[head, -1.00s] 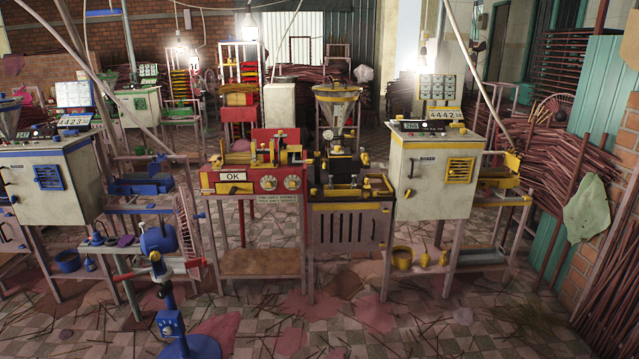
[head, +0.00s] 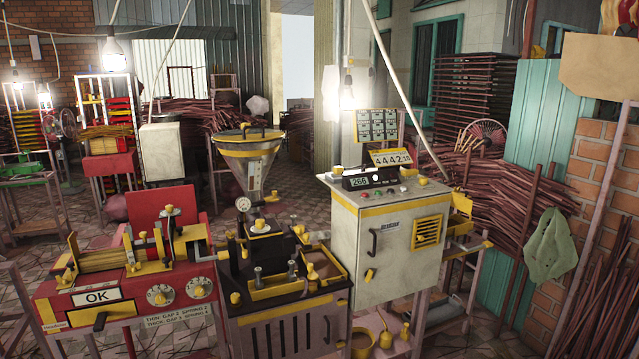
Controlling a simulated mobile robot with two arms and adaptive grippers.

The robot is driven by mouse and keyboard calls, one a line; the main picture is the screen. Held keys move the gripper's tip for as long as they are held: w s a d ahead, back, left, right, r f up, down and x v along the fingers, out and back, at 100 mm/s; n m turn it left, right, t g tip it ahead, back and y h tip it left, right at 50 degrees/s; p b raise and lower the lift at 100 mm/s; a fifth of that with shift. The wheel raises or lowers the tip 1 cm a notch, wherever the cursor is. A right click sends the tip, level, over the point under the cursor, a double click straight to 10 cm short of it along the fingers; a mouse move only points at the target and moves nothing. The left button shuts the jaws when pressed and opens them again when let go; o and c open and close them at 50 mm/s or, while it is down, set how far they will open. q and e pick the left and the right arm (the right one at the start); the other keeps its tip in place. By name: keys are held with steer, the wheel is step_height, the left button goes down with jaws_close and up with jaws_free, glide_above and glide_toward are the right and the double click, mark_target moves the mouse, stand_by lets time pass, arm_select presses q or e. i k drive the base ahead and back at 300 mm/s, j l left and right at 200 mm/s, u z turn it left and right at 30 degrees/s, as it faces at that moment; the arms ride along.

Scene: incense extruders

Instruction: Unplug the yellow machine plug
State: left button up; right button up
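The yellow-trimmed machine (head: 290,290) has a metal hopper (head: 245,155), a black body and a slatted dark front, and it stands in the middle. To its right stands a white control cabinet (head: 390,230) with yellow edges, a yellow vent, a dark handle and a yellow knob. A small counter box (head: 372,179) and a yellow sign with digits (head: 390,157) are on the cabinet's top. I cannot make out the yellow plug for certain. Neither of my grippers shows in this view.
A red machine (head: 125,285) with an "OK" plate stands on the left, close beside the yellow-trimmed one. A yellow pot (head: 362,338) sits low in front of the cabinet. Stick bundles (head: 500,210) and a green cloth (head: 550,245) are at the right.

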mark_target(337, 170)
steer(key=i+j+z, duration=0.25)
steer(key=j, duration=0.25)
steer(key=i+l+u, duration=0.35)
steer(key=l, duration=0.25)
steer(key=i+l+u, duration=0.15)
steer(key=l, duration=0.2)
steer(key=i+l+u, duration=0.15)
steer(key=l, duration=0.2)
steer(key=i+l+u, duration=0.2)
steer(key=l, duration=0.2)
steer(key=i+l+u, duration=0.15)
steer(key=l, duration=0.2)
steer(key=k, duration=0.05)
